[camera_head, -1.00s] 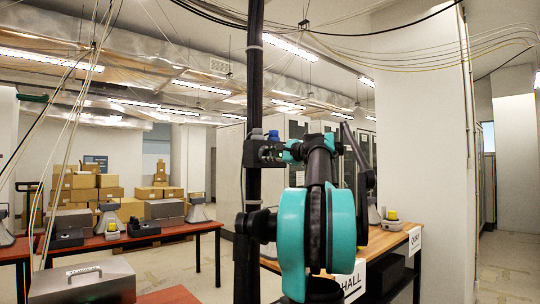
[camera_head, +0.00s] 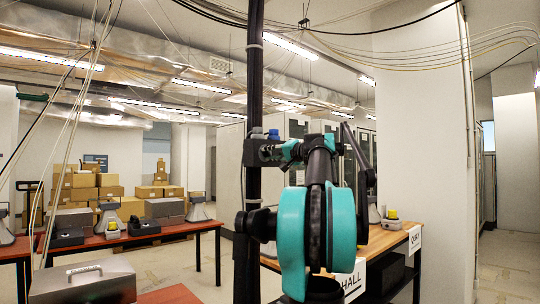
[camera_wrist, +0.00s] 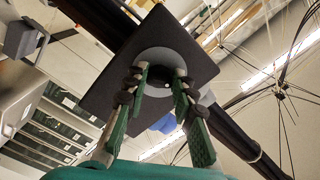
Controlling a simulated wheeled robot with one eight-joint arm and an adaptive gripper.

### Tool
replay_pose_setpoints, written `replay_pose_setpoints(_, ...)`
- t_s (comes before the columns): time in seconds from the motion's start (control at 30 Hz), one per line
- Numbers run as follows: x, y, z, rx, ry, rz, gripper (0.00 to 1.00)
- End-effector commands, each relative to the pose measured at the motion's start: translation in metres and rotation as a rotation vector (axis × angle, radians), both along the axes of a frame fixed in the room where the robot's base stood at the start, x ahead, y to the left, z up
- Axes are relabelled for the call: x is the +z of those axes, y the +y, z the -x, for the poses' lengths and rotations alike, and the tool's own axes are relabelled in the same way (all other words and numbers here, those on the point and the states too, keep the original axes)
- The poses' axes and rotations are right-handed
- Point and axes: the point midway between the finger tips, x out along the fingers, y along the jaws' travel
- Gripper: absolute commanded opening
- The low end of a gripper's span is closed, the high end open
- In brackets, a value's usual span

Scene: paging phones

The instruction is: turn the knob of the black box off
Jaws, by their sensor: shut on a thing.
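The black box (camera_wrist: 190,38) shows in the wrist view as a dark square face with a grey round plate (camera_wrist: 187,60). Its dark round knob (camera_wrist: 162,80), with a small white dot, lies between my fingertips. My gripper (camera_wrist: 161,84) is shut on the knob, one green-padded finger on either side. The fingers partly hide the knob. The knob itself is hidden there.
A dark post (camera_head: 253,80) stands in front of me. A wooden table (camera_head: 385,240) with a HALL sign (camera_head: 352,281) is behind my arm at right. A red table (camera_head: 165,232) with grey devices and a metal case (camera_head: 82,279) are at left.

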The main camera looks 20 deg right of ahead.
Motion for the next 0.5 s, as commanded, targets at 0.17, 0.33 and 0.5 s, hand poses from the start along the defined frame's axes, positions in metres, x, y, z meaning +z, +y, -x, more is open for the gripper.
replay_pose_setpoints(0.17, -0.0020, -0.0001, 0.0003, 0.001, -0.037, 0.112, 0.00)
replay_pose_setpoints(0.33, -0.0023, -0.0003, 0.0002, 0.001, -0.064, 0.185, 0.00)
replay_pose_setpoints(0.5, -0.0026, -0.0005, 0.0001, 0.002, -0.078, 0.226, 0.00)
